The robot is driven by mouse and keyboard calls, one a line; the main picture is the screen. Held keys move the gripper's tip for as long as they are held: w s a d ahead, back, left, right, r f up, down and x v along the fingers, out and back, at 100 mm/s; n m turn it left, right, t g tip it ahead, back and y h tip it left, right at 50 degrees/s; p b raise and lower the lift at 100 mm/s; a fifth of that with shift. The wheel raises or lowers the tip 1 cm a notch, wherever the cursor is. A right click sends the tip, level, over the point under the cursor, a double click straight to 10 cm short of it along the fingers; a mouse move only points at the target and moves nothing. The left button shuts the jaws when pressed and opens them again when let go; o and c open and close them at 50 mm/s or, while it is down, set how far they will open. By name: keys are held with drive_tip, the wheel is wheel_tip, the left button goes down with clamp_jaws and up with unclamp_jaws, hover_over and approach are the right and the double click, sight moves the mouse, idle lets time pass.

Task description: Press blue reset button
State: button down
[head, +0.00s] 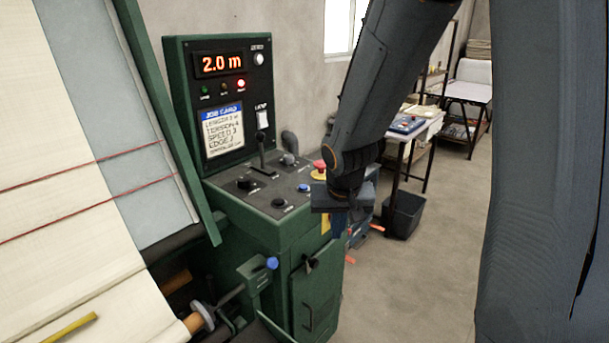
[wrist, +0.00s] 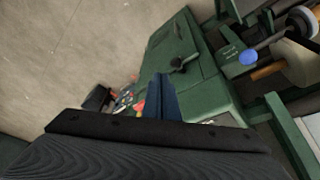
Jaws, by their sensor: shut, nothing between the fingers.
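The blue button (head: 304,188) sits on the sloped top of the green control console (head: 251,228), near its right front edge, beside a red mushroom button (head: 319,169) on a yellow base. My gripper (head: 337,234) hangs just right of the console's top, pointing down, with its blue fingers shut and empty. It is apart from the blue button in the picture; the exact depth gap is unclear. In the wrist view the shut fingers (wrist: 160,80) show in front of the green cabinet front (wrist: 180,60). I cannot make out the blue button there.
A panel (head: 221,93) with a red "2.0 m" display stands behind the console. Levers and knobs crowd its top. A blue-knobbed lever (head: 272,263) and cloth rollers (head: 196,318) are at lower left. A black bin (head: 403,214) stands behind right.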

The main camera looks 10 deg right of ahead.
drive_tip(key=w+r+m+t+p, duration=0.25)
drive_tip(key=w+r+p, duration=0.5)
drive_tip(key=w, duration=0.55)
wheel_tip(320, 180, up, 5)
drive_tip(key=m+t+y+p, duration=0.2)
drive_tip(key=t+y+p, duration=0.1)
drive_tip(key=p, duration=0.1)
hover_over(305, 188)
drive_tip(key=shift+r+n, duration=0.15)
drive_tip(key=shift+n, duration=0.1)
wheel_tip(305, 188, down, 6)
drive_tip(key=b, duration=0.8)
drive_tip(key=shift+w+b, duration=0.1)
drive_tip(key=shift+b, duration=0.2)
drive_tip(key=shift+f+b, duration=0.95)
drive_tip(key=shift+f, duration=0.45)
drive_tip(key=shift+f, duration=0.15)
drive_tip(key=shift+f, duration=0.25)
